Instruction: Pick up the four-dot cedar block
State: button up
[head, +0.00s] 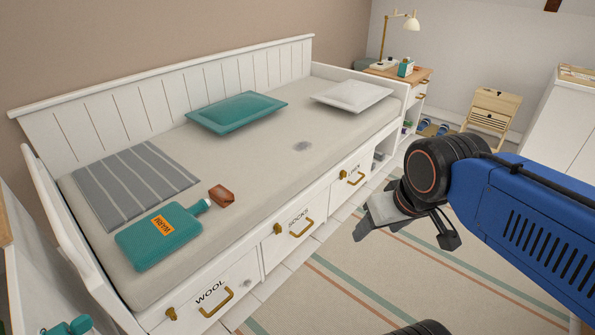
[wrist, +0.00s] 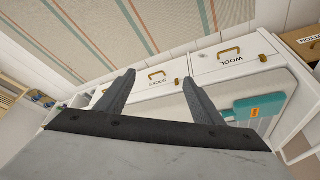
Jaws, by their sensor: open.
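A small reddish-brown block (head: 221,195) lies on the bed mattress near its front edge, beside the neck of a teal bottle; I cannot make out dots on it, so I cannot tell if it is the four-dot cedar block. I cannot make out this block in the wrist view. My gripper (head: 408,238) is out over the floor in front of the bed, well to the right of the block and apart from it. In the wrist view my gripper (wrist: 158,80) has its two fingers spread, with nothing between them.
The teal bottle (head: 160,237) with an orange label lies on the mattress (head: 255,165); it also shows in the wrist view (wrist: 258,108). A striped grey cloth (head: 135,185), teal cushion (head: 237,112) and white pillow (head: 352,95) lie there too. The striped rug (head: 390,285) looks clear.

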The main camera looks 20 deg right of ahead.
aim_at(224, 196)
jog(key=i+j, duration=0.15)
jog(key=j, duration=0.2)
jog(key=i+j, duration=0.15)
jog(key=j, duration=0.2)
jog(key=i+j, duration=0.15)
jog(key=j, duration=0.15)
jog(key=i+j, duration=0.15)
jog(key=j, duration=0.2)
